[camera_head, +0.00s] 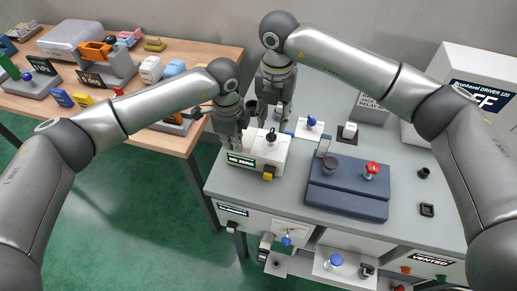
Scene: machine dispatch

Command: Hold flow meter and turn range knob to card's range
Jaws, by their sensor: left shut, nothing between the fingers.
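A white box (270,162) with a black knob (271,137) on top and a green label on its front stands at the left of the grey bench. A navy unit (345,200) with a red knob (371,168), a dark round knob (330,164) and a small upright plate (323,146) lies to its right. I cannot tell which is the flow meter, nor make out a range card. My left gripper (232,144) is shut and empty at the white box's left end; contact is unclear. My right gripper (272,118) hangs just behind the box; its fingers are too small to read.
A blue-knobbed white block (309,127) and a small black-and-white switch (348,132) stand behind the navy unit. A white driver box (477,90) is at the back right. A wooden table (108,105) with several parts is at the left.

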